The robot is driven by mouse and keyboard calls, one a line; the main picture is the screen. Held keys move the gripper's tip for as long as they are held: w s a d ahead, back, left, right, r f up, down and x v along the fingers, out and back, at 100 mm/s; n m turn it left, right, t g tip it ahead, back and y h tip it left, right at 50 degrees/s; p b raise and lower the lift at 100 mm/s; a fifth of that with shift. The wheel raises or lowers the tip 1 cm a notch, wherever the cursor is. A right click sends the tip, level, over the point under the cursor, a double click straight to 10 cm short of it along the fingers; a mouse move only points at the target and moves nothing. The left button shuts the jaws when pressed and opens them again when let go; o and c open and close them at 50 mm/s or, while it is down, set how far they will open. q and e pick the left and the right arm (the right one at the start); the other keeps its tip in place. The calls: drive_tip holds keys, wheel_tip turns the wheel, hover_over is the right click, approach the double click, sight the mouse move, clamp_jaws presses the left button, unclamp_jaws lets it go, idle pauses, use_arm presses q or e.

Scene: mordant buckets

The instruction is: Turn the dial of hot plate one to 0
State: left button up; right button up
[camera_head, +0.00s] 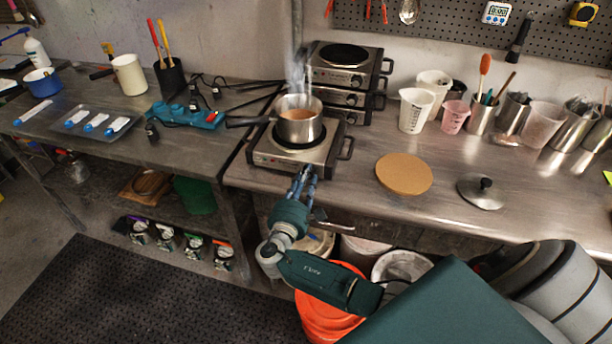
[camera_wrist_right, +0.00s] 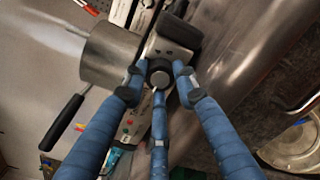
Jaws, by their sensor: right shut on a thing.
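A hot plate (camera_head: 262,153) stands at the front left of the steel counter. A steel pot (camera_head: 298,127) with brown liquid sits on it and steams; its side also shows in the right wrist view (camera_wrist_right: 108,55). My right gripper (camera_head: 303,178) is at the front face of this hot plate. In the right wrist view its blue fingers (camera_wrist_right: 160,82) close around the dark round dial (camera_wrist_right: 159,77) on the pale front panel. The dial's marks are too small to read, and the head view hides the dial behind the fingers. My left gripper is in neither view.
Stacked hot plates (camera_head: 345,75) stand behind. A cork disc (camera_head: 404,174) and a lid (camera_head: 482,191) lie on the counter to the right, with white beakers (camera_head: 415,110) further back. A blue power strip (camera_head: 187,115) lies on the left table. An orange bucket (camera_head: 327,312) stands below.

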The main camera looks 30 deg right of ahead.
drive_tip(key=shift+a+f+n, duration=0.1)
drive_tip(key=shift+f+n, duration=0.1)
drive_tip(key=shift+n, duration=0.2)
drive_tip(key=o, duration=1.1)
drive_tip(key=shift+o, duration=0.2)
drive_tip(key=v, duration=1.2)
